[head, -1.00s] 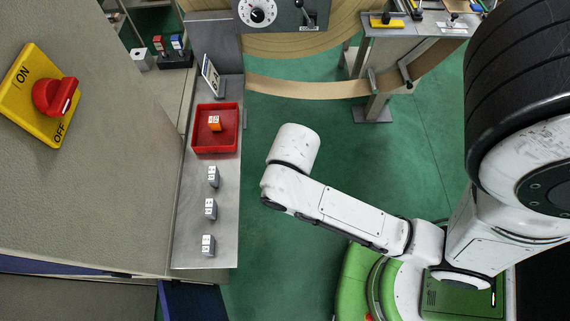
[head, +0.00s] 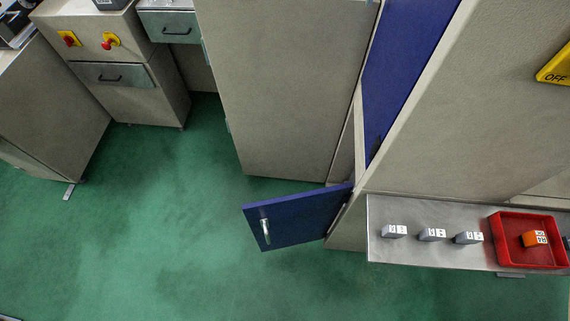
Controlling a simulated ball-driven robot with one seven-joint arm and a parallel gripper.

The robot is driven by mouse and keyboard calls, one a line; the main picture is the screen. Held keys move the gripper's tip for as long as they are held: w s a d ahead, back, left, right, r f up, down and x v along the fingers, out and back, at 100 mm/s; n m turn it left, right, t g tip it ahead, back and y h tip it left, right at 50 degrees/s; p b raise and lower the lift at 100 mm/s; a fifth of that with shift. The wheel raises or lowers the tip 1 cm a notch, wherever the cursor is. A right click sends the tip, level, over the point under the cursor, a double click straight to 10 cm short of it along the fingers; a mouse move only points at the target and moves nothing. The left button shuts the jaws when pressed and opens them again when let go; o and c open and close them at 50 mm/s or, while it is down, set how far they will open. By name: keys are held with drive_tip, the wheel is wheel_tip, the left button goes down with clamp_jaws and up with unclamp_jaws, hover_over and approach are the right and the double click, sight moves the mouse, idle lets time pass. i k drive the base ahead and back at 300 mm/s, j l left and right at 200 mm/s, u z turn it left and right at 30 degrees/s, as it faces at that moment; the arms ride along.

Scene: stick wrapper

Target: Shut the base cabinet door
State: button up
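A blue cabinet door (head: 296,217) with a silver handle (head: 265,231) stands open low down at the base of a beige machine cabinet (head: 285,90). It swings out to the left over the green floor, and its hinge side is at the right, by the cabinet's corner. Another blue panel (head: 398,75) shows higher up on the cabinet, to the right. My gripper and arm are not in the head view now.
A steel shelf (head: 385,248) on the right holds several small grey blocks and a red tray (head: 496,226) with an orange block (head: 535,239). Beige cabinets (head: 130,60) stand at the back left. The green floor (head: 160,220) left of the door is clear.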

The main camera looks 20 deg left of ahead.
sight(299, 218)
drive_tip(key=k+u, duration=0.25)
drive_tip(key=k+j+u, duration=0.25)
drive_tip(key=k, duration=0.2)
drive_tip(key=j, duration=0.6)
drive_tip(key=i, duration=0.05)
